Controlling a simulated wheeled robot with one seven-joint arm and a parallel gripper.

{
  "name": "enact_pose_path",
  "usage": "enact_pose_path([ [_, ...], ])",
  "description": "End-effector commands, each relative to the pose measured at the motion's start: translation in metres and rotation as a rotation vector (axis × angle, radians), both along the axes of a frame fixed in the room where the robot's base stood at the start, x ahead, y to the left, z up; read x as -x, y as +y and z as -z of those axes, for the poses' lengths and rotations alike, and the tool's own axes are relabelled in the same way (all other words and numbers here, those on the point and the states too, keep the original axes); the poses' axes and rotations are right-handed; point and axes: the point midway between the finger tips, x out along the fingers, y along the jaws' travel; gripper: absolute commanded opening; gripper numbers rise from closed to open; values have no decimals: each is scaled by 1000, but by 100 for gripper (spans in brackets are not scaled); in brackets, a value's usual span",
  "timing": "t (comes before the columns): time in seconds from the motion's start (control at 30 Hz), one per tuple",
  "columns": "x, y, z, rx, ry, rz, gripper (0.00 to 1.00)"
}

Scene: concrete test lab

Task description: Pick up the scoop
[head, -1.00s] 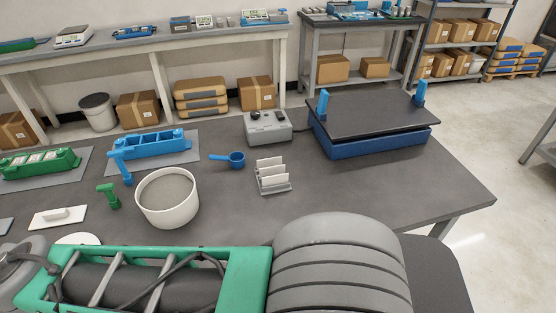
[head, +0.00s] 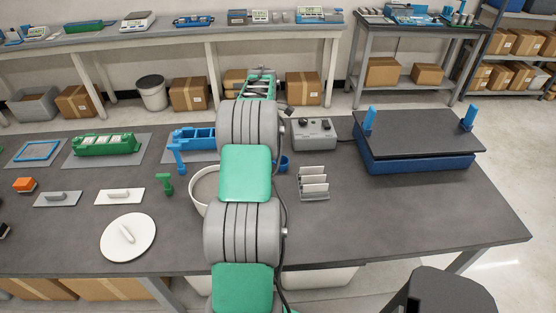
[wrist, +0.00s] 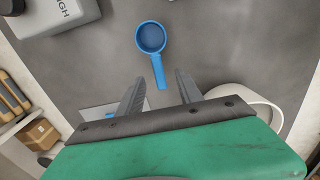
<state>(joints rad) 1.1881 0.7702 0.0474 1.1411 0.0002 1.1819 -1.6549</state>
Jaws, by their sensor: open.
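The blue scoop (wrist: 151,38) lies on the grey table in the wrist view, its round cup at top centre and its handle pointing down the picture. In the head view only a small part of the scoop (head: 283,162) shows at the right edge of my arm. My gripper (wrist: 160,78) is open and empty in the wrist view. Its two fingers appear on either side of the handle's end in the picture. I cannot tell how high they are above it. In the head view my arm hides the gripper.
A white round container (head: 198,190) stands by the scoop, partly behind my arm. A grey control box (head: 315,133), a rack with white plates (head: 313,184) and a blue-based machine (head: 415,160) stand to the right.

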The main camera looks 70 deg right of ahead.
Motion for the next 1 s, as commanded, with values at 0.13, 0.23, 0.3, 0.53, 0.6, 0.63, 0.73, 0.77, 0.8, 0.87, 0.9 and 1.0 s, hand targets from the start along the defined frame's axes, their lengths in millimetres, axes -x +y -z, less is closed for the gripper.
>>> enact_pose_path([
  [0.13,3,-2,20,-5,1,-6,43],
  [0.23,2,-2,33,-6,2,-5,43],
  [0.3,2,-3,44,-7,2,-5,43],
  [0.53,1,-5,76,-1,0,-4,43],
  [0.6,1,-5,78,0,0,-4,43],
  [0.63,1,-5,78,0,0,-4,43],
  [0.73,1,-5,78,0,0,-4,42],
  [0.77,1,-5,78,-1,0,-4,39],
  [0.8,1,-5,78,-1,0,-4,36],
  [0.87,1,-5,78,-1,0,-4,31],
  [0.9,1,-5,78,-1,0,-4,28],
  [1.0,1,-5,78,-1,0,-4,20],
])
